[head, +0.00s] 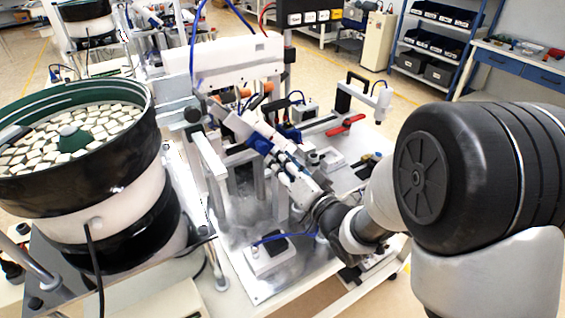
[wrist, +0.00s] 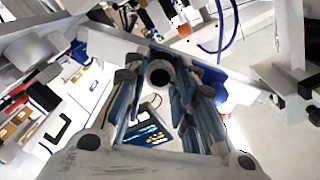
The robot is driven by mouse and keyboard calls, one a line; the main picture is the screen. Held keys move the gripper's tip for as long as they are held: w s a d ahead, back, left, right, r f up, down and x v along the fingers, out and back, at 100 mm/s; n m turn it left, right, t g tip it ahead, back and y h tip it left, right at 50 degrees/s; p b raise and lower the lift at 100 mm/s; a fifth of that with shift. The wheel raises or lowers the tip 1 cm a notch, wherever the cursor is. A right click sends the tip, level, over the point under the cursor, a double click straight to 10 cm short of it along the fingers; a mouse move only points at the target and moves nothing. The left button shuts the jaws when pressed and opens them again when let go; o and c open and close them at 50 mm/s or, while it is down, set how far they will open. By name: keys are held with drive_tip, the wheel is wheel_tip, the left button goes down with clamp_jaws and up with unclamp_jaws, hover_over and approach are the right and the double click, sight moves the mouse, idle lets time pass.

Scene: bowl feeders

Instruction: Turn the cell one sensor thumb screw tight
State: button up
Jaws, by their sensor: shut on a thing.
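In the wrist view, the fingers of my gripper (wrist: 163,82) stand on both sides of a round, dark-centred part with a grey rim (wrist: 160,73). It looks like the sensor thumb screw, though its outline is partly hidden by the fingers. My gripper is shut on it. In the head view, my gripper (head: 264,145) reaches up and left from the wrist to the machine below the white beam. The screw itself is hidden there by the fingers and fittings. Its turn angle and tightness cannot be told.
A bowl feeder (head: 75,150) full of pale pieces stands close at left. A white horizontal beam (head: 225,58) crosses above the gripper. A red lever (head: 345,125) and a black-handled fixture (head: 356,92) stand to the right. A white sensor block (head: 268,255) sits on the plate below.

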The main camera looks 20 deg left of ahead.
drive_tip(key=m, duration=0.6)
drive_tip(key=shift+p, duration=0.3)
drive_tip(key=shift+m, duration=0.3)
drive_tip(key=o, duration=1.1)
drive_tip(key=v, duration=0.7)
drive_tip(key=shift+s+d, duration=0.15)
drive_tip(key=shift+s, duration=0.05)
